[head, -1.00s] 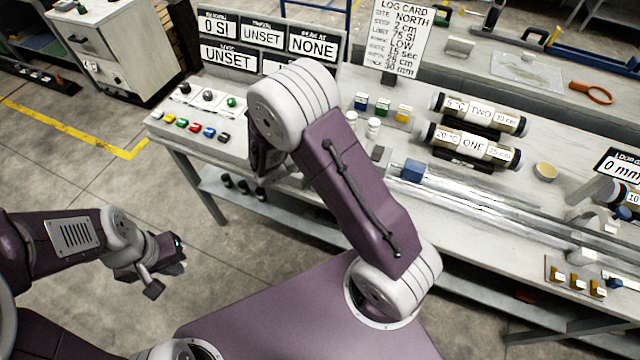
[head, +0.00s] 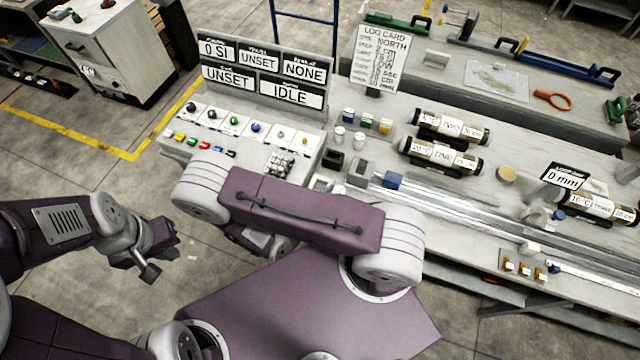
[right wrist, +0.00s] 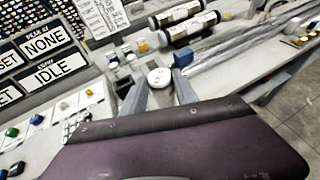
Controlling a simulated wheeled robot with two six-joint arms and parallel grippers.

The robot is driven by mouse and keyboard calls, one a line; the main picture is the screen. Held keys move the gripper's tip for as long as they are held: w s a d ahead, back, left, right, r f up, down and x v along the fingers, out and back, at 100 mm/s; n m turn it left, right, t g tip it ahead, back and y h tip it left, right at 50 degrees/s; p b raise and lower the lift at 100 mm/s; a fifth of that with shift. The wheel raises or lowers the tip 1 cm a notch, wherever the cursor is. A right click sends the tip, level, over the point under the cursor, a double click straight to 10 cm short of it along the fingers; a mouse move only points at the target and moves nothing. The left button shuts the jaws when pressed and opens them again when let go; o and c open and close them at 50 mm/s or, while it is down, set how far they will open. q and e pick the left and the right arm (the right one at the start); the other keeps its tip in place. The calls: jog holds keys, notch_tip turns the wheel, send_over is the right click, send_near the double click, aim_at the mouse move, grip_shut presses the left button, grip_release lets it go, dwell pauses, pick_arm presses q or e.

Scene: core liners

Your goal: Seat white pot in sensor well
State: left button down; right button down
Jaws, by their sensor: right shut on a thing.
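A white round-topped pot (right wrist: 160,77) sits between the two fingers of my right gripper (right wrist: 160,88) in the right wrist view, and the gripper is shut on it. In the head view my right arm hides most of that gripper. Two more white pots (head: 340,135) (head: 359,140) stand on the bench by the coloured blocks.
A sign board (head: 262,75) reads IDLE and UNSET behind a button panel (head: 235,122). Two labelled core tubes (head: 442,155) and long clear rails (head: 470,215) lie to the right. A blue piece (head: 392,180) sits at the rail end. The log card (head: 378,60) stands behind.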

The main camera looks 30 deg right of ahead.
jog(key=w+f+b, duration=0.2)
jog(key=w, duration=0.1)
jog(key=w+f+b, duration=0.3)
jog(key=w, duration=0.1)
jog(key=w+f+b, duration=0.2)
jog(key=w, duration=0.2)
jog(key=shift+w+d+f, duration=0.15)
notch_tip(320, 180, down, 4)
jog(key=b, duration=0.3)
jog(key=shift+w, duration=0.1)
jog(key=shift+b, duration=0.3)
jog(key=shift+w, duration=0.1)
jog(key=c, duration=0.9)
grip_release()
jog(key=shift+c, duration=0.2)
